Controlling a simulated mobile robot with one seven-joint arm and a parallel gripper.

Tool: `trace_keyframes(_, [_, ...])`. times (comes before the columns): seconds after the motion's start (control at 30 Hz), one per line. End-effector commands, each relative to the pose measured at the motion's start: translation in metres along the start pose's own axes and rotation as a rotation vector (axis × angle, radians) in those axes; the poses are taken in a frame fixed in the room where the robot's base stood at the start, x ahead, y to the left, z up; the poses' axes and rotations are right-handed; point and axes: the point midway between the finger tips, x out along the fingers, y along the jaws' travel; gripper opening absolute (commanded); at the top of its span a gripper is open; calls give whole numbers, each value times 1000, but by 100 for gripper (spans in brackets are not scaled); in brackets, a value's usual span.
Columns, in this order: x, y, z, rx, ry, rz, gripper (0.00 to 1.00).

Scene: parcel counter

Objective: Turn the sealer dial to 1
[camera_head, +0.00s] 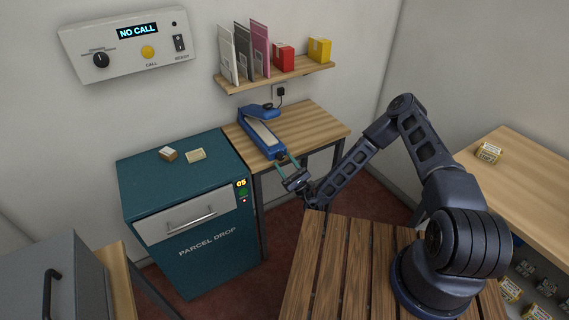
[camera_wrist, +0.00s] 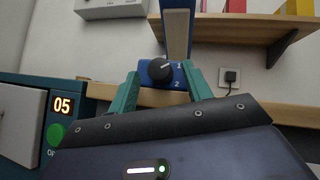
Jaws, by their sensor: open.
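The blue sealer (camera_head: 261,132) lies on the small wooden table with its near end toward my gripper (camera_head: 285,163). In the wrist view, its black dial (camera_wrist: 160,70) sits on the blue front face. The marks 1 and 2 are to the right of the dial, 1 above 2. A pale pointer line on the dial is small and seems to slant up and right, near the 1; its exact setting is hard to tell. My gripper's teal fingers (camera_wrist: 161,76) are open, one on each side of the dial, with no clear contact. The dial is not distinguishable in the head view.
The teal parcel drop cabinet (camera_head: 190,222) stands left of the sealer's table (camera_head: 315,125), with small parcels on top. A wooden shelf (camera_head: 275,75) with envelopes and boxes hangs above. A wall socket and plug (camera_wrist: 229,77) are right of the sealer.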

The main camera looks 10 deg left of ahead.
Motion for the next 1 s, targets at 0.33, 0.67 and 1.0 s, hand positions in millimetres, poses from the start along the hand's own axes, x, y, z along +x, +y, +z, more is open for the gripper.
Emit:
trace_keyframes(0.33, [-57, 0, -1, 1, 3, -2, 50])
trace_keyframes(0.67, [-99, 0, 0, 0, 2, -1, 50])
trace_keyframes(1.0, [-104, 0, 0, 0, 0, 0, 50])
